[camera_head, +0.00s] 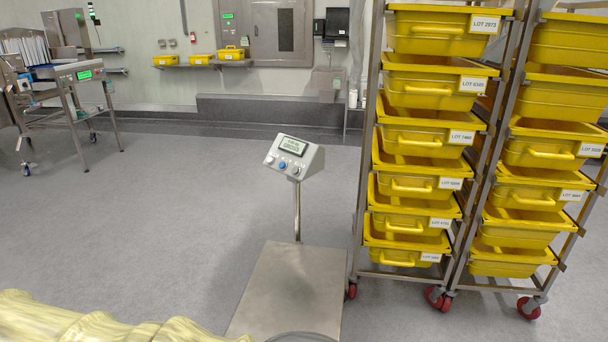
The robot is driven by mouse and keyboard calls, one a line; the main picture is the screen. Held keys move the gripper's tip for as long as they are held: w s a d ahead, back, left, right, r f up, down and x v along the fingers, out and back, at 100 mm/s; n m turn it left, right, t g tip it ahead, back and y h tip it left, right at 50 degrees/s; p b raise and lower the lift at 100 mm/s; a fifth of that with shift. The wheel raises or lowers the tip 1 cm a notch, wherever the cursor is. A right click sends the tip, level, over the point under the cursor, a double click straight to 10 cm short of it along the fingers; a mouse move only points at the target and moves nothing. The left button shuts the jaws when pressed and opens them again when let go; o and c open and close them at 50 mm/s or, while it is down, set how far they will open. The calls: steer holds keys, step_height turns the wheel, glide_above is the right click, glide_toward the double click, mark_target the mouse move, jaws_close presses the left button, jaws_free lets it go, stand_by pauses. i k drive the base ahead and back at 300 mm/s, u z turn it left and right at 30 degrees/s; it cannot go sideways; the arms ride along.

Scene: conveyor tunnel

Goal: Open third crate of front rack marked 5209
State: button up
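The left rack (366,150) is a tall steel frame on red casters, at the right of the head view. It holds several yellow crates, one above another, with white lot labels at their right front corners. The third crate from the top (415,140) has a label (461,137) that seems to read LOT 7460. The crate below it, third from the bottom (405,186), has a label (450,183) starting with 5; its other digits are too small to be sure. My gripper is not in view.
A second rack of yellow crates (545,155) stands close on the right. A floor scale (290,285) with a display post (294,158) stands left of the racks. Pale yellow wrinkled material (100,325) fills the lower left corner. Grey floor is clear at left.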

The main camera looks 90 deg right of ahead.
mark_target(436, 179)
steer(key=z, duration=2.25)
steer(key=i, duration=0.85)
steer(key=z, duration=1)
